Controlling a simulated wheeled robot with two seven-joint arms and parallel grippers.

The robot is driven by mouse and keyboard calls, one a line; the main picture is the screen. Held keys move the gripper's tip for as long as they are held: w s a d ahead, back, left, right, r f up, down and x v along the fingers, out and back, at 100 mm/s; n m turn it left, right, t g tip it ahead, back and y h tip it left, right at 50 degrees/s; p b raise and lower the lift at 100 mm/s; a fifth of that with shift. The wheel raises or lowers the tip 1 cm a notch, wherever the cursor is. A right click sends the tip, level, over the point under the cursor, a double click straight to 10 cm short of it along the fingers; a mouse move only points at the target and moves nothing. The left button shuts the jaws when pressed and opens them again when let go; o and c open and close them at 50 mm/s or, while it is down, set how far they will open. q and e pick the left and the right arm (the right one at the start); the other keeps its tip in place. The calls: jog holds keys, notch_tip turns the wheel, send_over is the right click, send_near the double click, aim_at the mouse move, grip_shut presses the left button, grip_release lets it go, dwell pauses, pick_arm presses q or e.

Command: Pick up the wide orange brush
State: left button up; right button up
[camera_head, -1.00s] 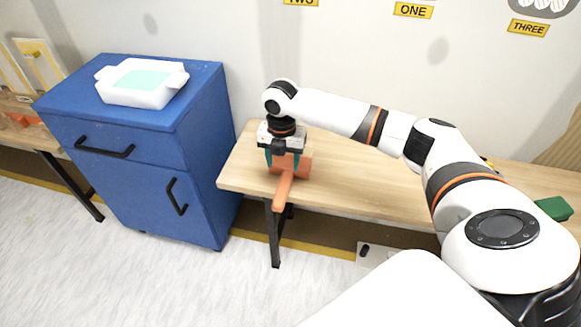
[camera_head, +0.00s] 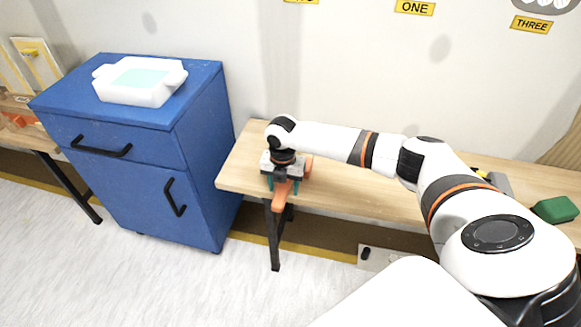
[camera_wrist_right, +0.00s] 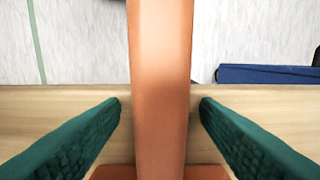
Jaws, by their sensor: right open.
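The wide orange brush (camera_head: 280,203) lies at the left end of the wooden table, its handle sticking out over the front edge. Part of its head shows beside and behind my gripper. In the right wrist view the orange handle (camera_wrist_right: 160,60) runs straight up between the fingers. My right gripper (camera_head: 283,187) points down over the handle. Its green fingers are open, one on each side of the handle, with a visible gap on both sides in the wrist view. My left gripper is not in view.
A blue cabinet (camera_head: 130,190) with a white container (camera_head: 140,92) on top stands left of the table (camera_head: 335,185). A green object (camera_head: 555,209) lies at the table's right. The tabletop between is mostly clear, with my arm above it.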

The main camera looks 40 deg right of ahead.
jog(key=c, duration=1.1)
jog(key=shift+o, duration=0.2)
jog(key=shift+r, duration=0.15)
